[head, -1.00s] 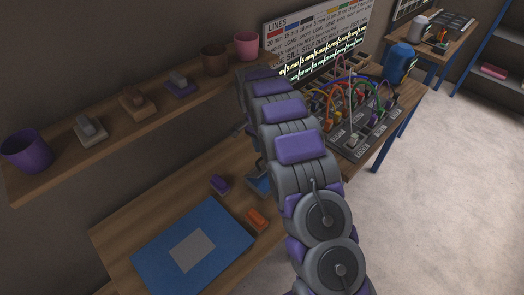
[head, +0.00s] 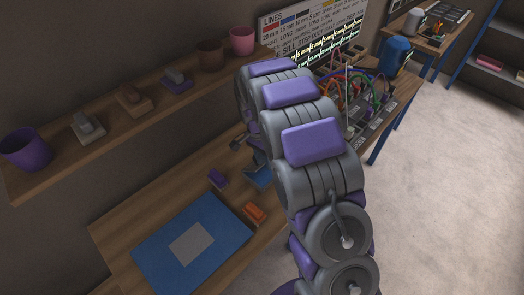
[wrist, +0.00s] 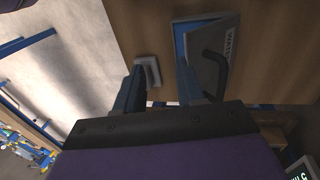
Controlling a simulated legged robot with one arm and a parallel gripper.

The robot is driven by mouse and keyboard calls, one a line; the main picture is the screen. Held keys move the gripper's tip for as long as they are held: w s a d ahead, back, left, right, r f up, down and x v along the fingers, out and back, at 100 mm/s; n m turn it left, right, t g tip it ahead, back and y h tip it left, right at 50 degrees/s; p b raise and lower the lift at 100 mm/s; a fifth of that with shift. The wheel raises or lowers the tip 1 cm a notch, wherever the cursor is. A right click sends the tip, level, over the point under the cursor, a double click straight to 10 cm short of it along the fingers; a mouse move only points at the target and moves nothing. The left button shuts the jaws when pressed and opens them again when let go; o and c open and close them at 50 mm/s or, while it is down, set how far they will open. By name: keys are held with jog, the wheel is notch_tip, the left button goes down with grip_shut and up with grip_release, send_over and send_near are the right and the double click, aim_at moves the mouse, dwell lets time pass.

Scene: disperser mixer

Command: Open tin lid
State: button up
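A tin (wrist: 212,55) with blue sides and a grey lid lies on the wooden table in the wrist view. Its lid carries a dark curved handle (wrist: 216,70) and printed letters. The right finger overlaps the tin's left side in the picture; contact cannot be told. In the head view, a blue object (head: 258,172), possibly the tin, is partly hidden by my arm.
A small grey block (wrist: 149,70) lies beside the left finger. A shelf with cups runs above. A cable panel (head: 370,115) stands behind my arm.

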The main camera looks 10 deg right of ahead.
jog(key=s, duration=0.6)
jog(key=shift+s+d+r, duration=0.25)
jog(key=shift+r, duration=0.1)
